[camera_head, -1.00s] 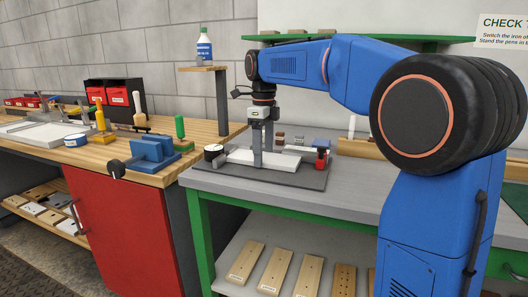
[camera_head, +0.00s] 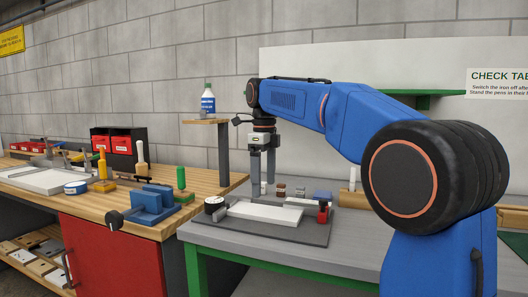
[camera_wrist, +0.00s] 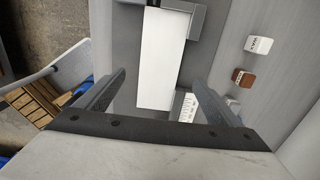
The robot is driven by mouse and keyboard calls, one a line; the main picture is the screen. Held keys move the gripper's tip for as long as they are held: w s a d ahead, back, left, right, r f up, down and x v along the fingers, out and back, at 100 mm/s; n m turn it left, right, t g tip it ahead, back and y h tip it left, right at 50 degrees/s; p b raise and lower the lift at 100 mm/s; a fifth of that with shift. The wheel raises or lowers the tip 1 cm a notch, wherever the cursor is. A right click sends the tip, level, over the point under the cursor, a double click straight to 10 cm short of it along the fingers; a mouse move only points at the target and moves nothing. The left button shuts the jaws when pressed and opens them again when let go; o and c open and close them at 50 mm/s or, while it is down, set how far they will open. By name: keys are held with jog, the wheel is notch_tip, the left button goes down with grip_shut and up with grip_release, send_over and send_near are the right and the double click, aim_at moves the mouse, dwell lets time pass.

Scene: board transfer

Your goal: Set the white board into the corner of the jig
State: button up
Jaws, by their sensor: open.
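The white board (camera_head: 265,212) lies flat on the dark grey plate of the jig (camera_head: 300,234) on the bench. In the wrist view the white board (camera_wrist: 162,60) sits between my fingers, below them. Its upper end is close to the grey corner block of the jig (camera_wrist: 198,22); I cannot tell whether they touch. My gripper (camera_head: 263,190) is open and empty, pointing down, with its fingertips above the board. In the wrist view the two fingers of my gripper (camera_wrist: 160,82) stand apart on either side of the board.
A red-topped clamp (camera_head: 322,212) stands at the plate's right, and a black-and-white round item (camera_head: 214,205) at its left. Small blocks, white (camera_wrist: 259,44) and brown (camera_wrist: 242,77), lie beside the jig. A blue vise (camera_head: 152,204) and a bottle shelf (camera_head: 206,122) stand left.

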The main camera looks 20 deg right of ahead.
notch_tip(320, 180, up, 10)
jog(key=shift+f, duration=0.15)
jog(key=shift+a, duration=0.1)
dwell(0.4)
